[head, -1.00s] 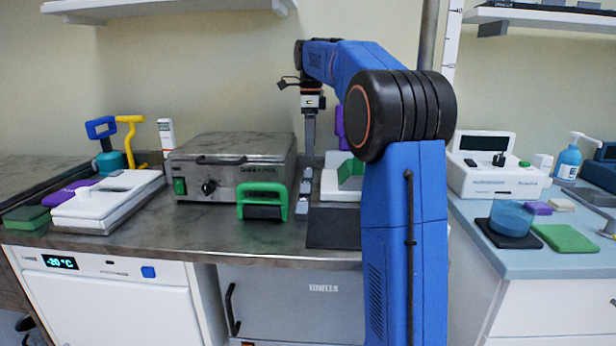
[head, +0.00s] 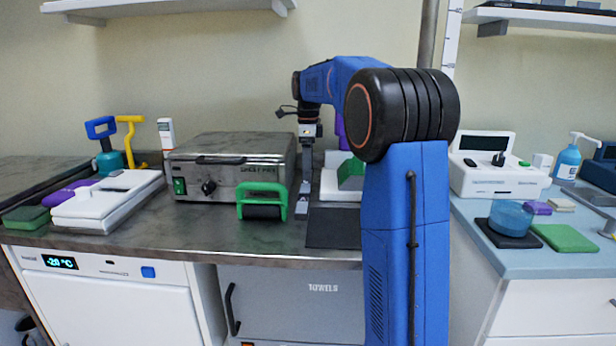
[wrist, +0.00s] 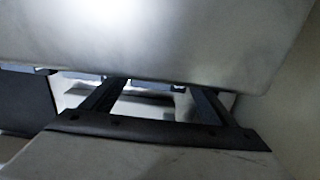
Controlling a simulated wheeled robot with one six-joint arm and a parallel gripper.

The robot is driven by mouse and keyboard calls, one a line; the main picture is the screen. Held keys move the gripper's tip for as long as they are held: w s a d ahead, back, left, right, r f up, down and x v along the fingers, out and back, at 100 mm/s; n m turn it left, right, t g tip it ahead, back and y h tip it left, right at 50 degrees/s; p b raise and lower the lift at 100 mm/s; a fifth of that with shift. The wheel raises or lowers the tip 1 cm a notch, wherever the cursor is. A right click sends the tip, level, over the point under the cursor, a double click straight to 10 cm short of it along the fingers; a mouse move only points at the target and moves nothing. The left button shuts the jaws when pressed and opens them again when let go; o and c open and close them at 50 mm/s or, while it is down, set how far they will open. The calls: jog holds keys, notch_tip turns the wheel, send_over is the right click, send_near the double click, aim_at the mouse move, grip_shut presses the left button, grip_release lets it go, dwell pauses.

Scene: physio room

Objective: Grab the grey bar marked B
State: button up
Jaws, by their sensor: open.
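My gripper (head: 303,207) points down over the steel counter, between the steel heater box and a white tray, just right of the green-handled black roller. In the wrist view its two dark fingers (wrist: 155,98) stand apart, with nothing seen gripped between them. I cannot make out a grey bar marked B in either view; no letter is readable. A large, smooth pale grey surface (wrist: 170,35) fills the top of the wrist view, very close, and I cannot tell what it is.
The steel heater box (head: 230,165) stands left of my gripper. The green-handled roller (head: 262,203) is in front of it. The white tray (head: 335,187) with a green piece is at right, partly behind my arm. A dark mat (head: 333,228) lies at the counter's front edge.

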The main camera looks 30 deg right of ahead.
jog(key=shift+c, duration=0.3)
jog(key=c, duration=0.8)
jog(key=shift+o, duration=0.2)
jog(key=shift+r, duration=0.1)
